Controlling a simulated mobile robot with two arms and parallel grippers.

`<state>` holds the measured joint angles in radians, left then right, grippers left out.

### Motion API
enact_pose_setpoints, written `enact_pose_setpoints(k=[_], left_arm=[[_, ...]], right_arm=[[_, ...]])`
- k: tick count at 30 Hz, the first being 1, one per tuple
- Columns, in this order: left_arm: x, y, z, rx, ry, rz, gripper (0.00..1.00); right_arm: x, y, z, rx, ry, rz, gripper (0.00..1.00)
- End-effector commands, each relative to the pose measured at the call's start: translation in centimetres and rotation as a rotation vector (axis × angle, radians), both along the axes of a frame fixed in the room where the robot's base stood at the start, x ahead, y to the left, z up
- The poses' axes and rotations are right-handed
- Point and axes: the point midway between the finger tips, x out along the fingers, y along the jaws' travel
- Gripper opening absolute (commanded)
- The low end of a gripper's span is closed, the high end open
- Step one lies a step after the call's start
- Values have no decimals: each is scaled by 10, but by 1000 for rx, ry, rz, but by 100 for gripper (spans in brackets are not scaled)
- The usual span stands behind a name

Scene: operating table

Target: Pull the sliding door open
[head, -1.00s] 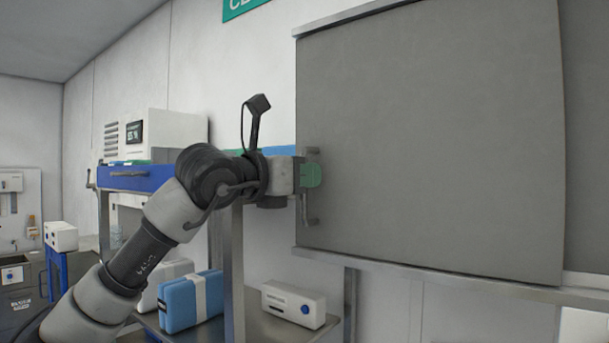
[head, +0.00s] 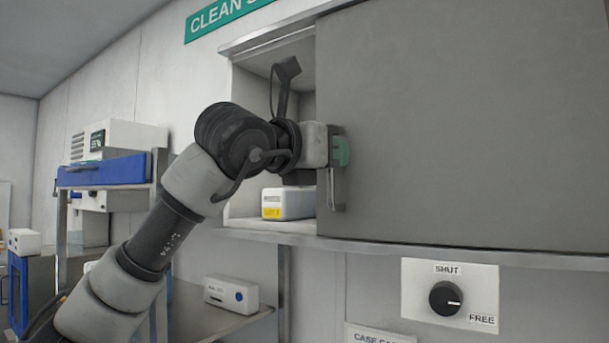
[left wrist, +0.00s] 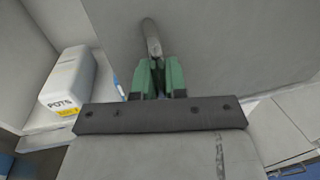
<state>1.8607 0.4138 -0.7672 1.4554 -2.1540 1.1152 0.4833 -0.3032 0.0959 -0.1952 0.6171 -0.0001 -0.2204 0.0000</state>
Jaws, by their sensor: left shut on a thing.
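The grey sliding door (head: 450,120) covers the right part of a wall cabinet in the head view. Its left edge stands away from the cabinet's left side, so a gap shows the inside. The metal bar handle (head: 334,190) is upright near the door's left edge. My left gripper (head: 341,150), with green fingers, is at this handle. In the left wrist view the green fingers (left wrist: 158,78) are shut around the handle (left wrist: 152,38). My right gripper is not in view.
A white box with a yellow label (head: 288,203) stands inside the cabinet opening, left of the door; it reads POTS in the left wrist view (left wrist: 70,80). A dial panel (head: 449,297) marked SHUT and FREE is below. Shelving (head: 215,325) stands at lower left.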

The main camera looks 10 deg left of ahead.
Motion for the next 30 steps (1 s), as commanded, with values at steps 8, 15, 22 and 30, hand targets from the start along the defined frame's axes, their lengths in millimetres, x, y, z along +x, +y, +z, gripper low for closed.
enact_pose_setpoints(k=[8, 15, 22, 30], left_arm=[[-20, -54, -2, 2, -4, -5, 0], [-26, -72, 0, 0, -2, -3, 0], [-27, -74, 1, -1, -2, -2, 0], [-27, -73, 1, -2, -3, -2, 26]], right_arm=[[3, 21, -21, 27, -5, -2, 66], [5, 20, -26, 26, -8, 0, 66], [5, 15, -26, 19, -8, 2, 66], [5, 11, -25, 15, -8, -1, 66]])
